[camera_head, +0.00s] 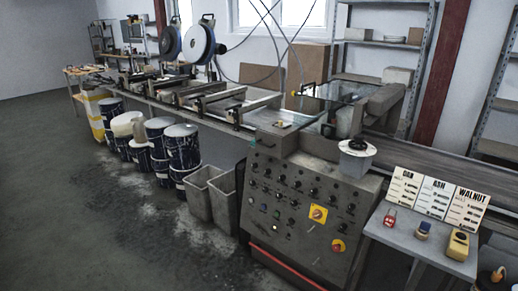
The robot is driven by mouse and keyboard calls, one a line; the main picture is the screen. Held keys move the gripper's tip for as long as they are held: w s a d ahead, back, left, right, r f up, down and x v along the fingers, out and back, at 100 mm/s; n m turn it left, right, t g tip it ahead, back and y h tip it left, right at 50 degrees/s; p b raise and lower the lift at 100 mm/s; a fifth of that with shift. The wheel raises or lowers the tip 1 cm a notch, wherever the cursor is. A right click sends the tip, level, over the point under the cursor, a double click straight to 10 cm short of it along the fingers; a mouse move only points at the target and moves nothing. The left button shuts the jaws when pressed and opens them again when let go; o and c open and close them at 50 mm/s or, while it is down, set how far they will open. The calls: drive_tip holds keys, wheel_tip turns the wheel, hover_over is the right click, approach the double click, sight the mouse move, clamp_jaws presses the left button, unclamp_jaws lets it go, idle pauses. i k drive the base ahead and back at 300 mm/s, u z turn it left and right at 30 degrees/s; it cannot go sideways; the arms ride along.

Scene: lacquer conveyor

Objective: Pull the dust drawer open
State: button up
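No drawer can be clearly made out in the head view. The grey machine with a sloping control panel (292,212) stands at the centre right, its face covered in knobs, buttons and two yellow switch plates. A red strip (286,268) runs along the panel's lower edge; I cannot tell whether it belongs to a drawer. My gripper is not in view.
The conveyor (205,98) runs back to the left. Two grey bins (222,195) and several paint-spattered drums (183,148) stand along its near side. A small table (425,240) with wood-name cards is at right. The left floor is open.

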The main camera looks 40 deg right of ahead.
sight(274, 141)
drive_tip(key=z, duration=0.1)
drive_tip(key=i, duration=0.95)
drive_tip(key=u, duration=0.05)
